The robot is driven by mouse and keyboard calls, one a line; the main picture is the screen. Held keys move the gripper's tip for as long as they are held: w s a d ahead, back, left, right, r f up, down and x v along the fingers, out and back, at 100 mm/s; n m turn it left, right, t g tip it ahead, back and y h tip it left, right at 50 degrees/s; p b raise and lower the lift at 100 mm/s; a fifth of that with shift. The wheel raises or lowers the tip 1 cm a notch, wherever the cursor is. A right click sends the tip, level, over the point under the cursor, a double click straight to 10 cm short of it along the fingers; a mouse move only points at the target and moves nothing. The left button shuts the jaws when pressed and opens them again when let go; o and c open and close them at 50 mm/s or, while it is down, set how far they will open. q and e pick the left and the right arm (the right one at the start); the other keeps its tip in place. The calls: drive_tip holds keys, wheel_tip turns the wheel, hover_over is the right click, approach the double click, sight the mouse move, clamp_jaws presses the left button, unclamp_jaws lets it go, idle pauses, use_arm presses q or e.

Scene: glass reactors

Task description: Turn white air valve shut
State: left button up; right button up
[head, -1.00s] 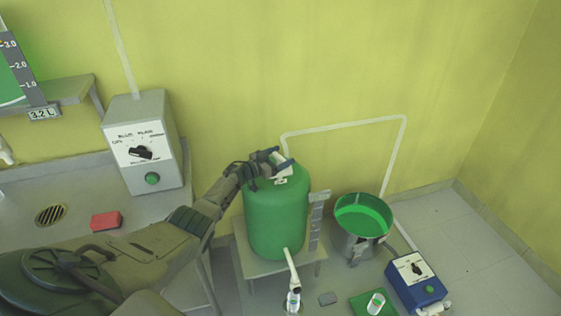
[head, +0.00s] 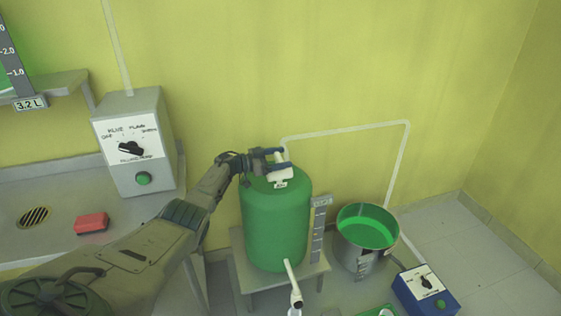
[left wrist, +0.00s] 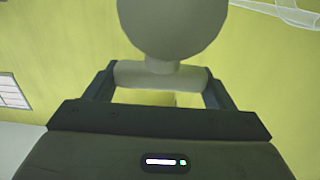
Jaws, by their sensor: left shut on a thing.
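The green tank (head: 275,225) stands on a small grey stand below my left arm. My left gripper (head: 268,160) is at the tank's top, with its fingers around the white air valve (head: 281,174). In the left wrist view the valve's pale crossbar (left wrist: 160,76) lies across between the two fingers (left wrist: 160,92), and both its ends meet them. A short stem and a large round pale part show beyond the bar. The gripper is shut on the valve. The fingers hide part of the valve in the head view. My right gripper is out of view.
A white pipe (head: 345,130) runs along the wall behind the tank. A bucket of green liquid (head: 367,227) and a blue control box (head: 425,291) stand to the right. A grey control box (head: 135,150) and a red block (head: 92,223) are on the left counter.

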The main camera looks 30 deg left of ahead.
sight(276, 159)
use_arm(q)
drive_tip(key=shift+s+a+f, duration=0.1)
drive_tip(key=o, duration=0.8)
drive_tip(key=shift+c, duration=0.2)
drive_tip(key=shift+o, duration=1.1)
drive_tip(key=shift+s+a, duration=0.1)
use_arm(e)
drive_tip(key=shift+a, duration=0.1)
use_arm(q)
drive_tip(key=v, duration=0.6)
drive_tip(key=shift+s+a, duration=0.15)
drive_tip(key=shift+a, duration=0.05)
drive_tip(key=shift+v, duration=2.15)
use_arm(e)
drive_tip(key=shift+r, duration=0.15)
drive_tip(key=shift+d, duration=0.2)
